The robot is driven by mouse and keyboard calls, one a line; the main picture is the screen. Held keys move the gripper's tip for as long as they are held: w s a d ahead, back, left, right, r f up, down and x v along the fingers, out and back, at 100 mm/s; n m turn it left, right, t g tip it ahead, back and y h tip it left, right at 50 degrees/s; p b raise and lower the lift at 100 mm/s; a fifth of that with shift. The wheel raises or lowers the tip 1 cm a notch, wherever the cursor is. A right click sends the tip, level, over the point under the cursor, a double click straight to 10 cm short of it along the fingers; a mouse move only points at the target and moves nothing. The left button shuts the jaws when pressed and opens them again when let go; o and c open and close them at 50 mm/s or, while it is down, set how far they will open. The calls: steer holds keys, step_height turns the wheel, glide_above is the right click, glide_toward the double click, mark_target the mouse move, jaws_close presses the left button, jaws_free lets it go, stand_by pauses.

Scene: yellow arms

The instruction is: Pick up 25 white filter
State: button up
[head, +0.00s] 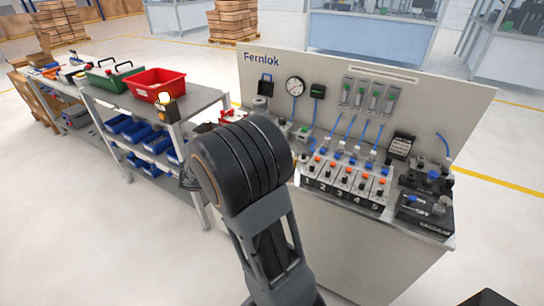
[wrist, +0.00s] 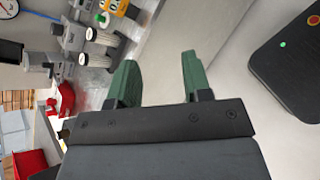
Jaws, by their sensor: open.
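My gripper (wrist: 158,68) is open and empty, with its two green fingers apart in the wrist view. A pale wall or panel surface lies beyond the fingers. Two pale ribbed cylinders with dark ends, one (wrist: 103,37) above the other (wrist: 96,60), are at the upper left of the wrist view, apart from the fingers. They could be filters, but I cannot read a 25 on either. In the head view my dark arm hides the gripper and part of the bench's left end, and I cannot single out the white filter there.
The Fernlok bench (head: 365,240) carries a gauge (head: 295,86), a row of numbered valves (head: 345,182) and a black box (head: 425,213) at right. A grey shelf cart (head: 190,102) at left holds a red bin (head: 157,84), a green bin (head: 108,78) and blue bins.

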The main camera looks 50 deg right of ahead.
steer(key=w+d+f+n+t+h, duration=0.1)
steer(key=w+d+n+h, duration=0.1)
steer(key=d, duration=0.3)
steer(key=w+d+f+n+t+h+p, duration=0.1)
steer(key=w+d+f+n+h, duration=0.1)
steer(key=w+d+n, duration=0.2)
steer(key=w+d+f+n+t+h+p, duration=0.1)
steer(key=w+d+f+n+h, duration=0.1)
steer(key=d, duration=0.4)
steer(key=shift+w+n+t+h, duration=0.3)
steer(key=shift+w+n+h, duration=0.2)
steer(key=shift+w+n, duration=0.2)
steer(key=shift+d+r+p, duration=0.1)
steer(key=shift+d+p, duration=1.05)
steer(key=shift+d, duration=1.9)
steer(key=c, duration=0.7)
